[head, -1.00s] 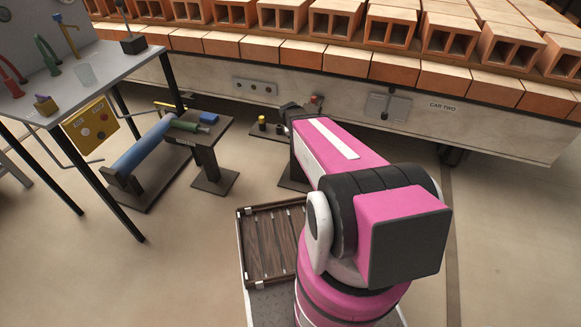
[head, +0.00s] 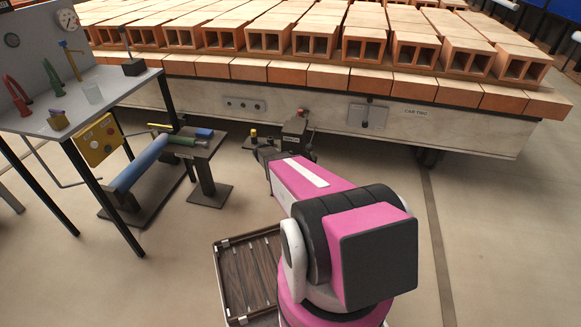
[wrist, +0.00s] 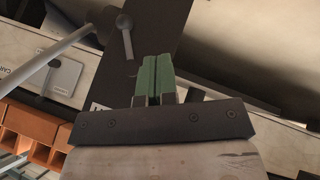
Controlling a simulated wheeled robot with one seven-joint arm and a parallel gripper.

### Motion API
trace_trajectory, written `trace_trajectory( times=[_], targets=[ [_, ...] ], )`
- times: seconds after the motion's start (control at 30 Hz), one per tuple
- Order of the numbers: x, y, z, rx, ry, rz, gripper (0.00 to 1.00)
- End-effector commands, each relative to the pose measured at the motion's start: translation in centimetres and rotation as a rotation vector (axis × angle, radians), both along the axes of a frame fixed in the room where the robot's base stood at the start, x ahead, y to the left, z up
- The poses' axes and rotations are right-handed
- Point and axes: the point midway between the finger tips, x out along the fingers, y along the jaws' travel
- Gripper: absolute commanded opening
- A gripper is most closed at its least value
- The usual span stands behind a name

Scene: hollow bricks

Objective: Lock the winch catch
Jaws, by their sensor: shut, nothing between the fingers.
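The winch stands by the brick car in the head view as a dark labelled box (head: 293,129) with a red knob (head: 303,113) behind it. In the wrist view its dark top plate (wrist: 150,28) lies beyond my gripper (wrist: 154,60), with a label partly hidden. A short grey lever with a round end (wrist: 125,35) lies on the plate, left of the fingertips; it may be the catch. A long grey rod (wrist: 45,60) runs to a dark hub beside it. My gripper's green fingers are shut together, empty, over the plate; contact cannot be told. The arm hides the gripper in the head view.
The car (head: 320,120) loaded with hollow bricks spans the back. A blue roller on a stand (head: 137,163) and a tool table (head: 95,105) are at left. A wooden slatted tray (head: 250,275) lies beside my arm. The floor at right is clear.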

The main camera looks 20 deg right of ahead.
Motion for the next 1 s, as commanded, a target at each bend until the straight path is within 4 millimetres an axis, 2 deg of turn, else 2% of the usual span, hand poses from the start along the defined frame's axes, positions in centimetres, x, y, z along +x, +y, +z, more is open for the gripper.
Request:
trace_trajectory(
  times=[0.13,0.27,0.73,0.9,1.0],
  targets=[
    [0.2,-0.2,-0.4,0.0,0.001,0.0,0.0],
    [0.8,-1.0,-1.7,0.0,0.001,0.0,0.0],
    [3.7,-5.6,-8.3,0.0,0.001,0.0,0.0],
    [3.0,-7.9,-7.5,0.001,0.001,-0.002,0.0],
    [3.0,-8.6,-7.4,0.001,0.0,-0.001,0.0]
  ],
)
